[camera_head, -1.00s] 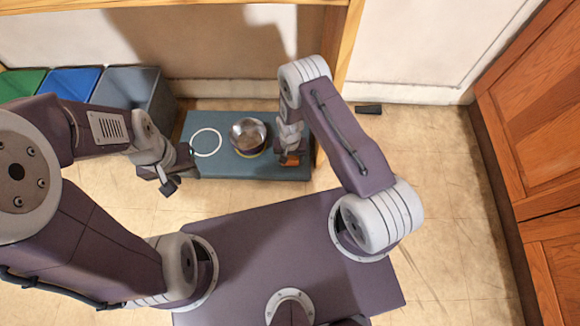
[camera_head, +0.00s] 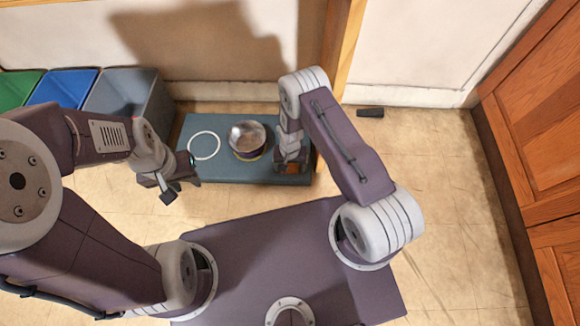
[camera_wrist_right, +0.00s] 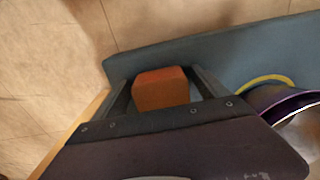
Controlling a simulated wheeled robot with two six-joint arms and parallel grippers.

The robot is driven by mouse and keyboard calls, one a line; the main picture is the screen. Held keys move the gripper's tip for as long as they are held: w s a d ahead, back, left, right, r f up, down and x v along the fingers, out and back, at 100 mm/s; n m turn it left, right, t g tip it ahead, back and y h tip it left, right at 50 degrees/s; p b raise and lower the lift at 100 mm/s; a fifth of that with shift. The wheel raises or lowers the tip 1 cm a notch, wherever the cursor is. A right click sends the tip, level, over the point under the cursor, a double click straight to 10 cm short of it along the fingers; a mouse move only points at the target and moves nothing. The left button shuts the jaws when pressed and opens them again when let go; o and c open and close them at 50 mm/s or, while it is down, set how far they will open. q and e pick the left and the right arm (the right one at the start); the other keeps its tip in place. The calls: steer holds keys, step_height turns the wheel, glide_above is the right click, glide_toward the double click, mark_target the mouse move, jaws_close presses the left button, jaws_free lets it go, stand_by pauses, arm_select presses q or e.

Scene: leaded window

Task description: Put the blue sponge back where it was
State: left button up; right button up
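No blue sponge can be made out in these views. An orange block (camera_wrist_right: 161,89) lies between the two fingers of my right gripper (camera_wrist_right: 160,84) in the right wrist view. The fingertips are very close to its sides; whether they press on it cannot be told. In the head view my right gripper (camera_head: 291,163) is low over the right end of a blue-grey board (camera_head: 225,170) and mostly hides the block. My left gripper (camera_head: 179,191) hangs just off the board's left front corner, seen from above; nothing shows in it, and its finger gap is unclear.
A metal bowl (camera_head: 247,137) stands mid-board, close left of my right gripper. A white ring (camera_head: 204,145) lies left of it. Green (camera_head: 17,88), blue (camera_head: 62,88) and grey (camera_head: 125,93) bins stand at back left. A wooden post (camera_head: 343,60) rises behind right; floor in front is clear.

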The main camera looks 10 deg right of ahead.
step_height(320, 180, up, 12)
steer(key=p, duration=0.9)
step_height(320, 180, up, 8)
glide_above(290, 165)
steer(key=d, duration=0.1)
step_height(290, 165, up, 10)
steer(key=s+d+n, duration=0.1)
steer(key=s+d, duration=0.1)
steer(key=s+d+r+n+t, duration=0.1)
steer(key=s+d+r+n, duration=0.1)
steer(key=s+r, duration=0.8)
steer(key=shift+s+d, duration=0.25)
steer(key=shift+d, duration=0.25)
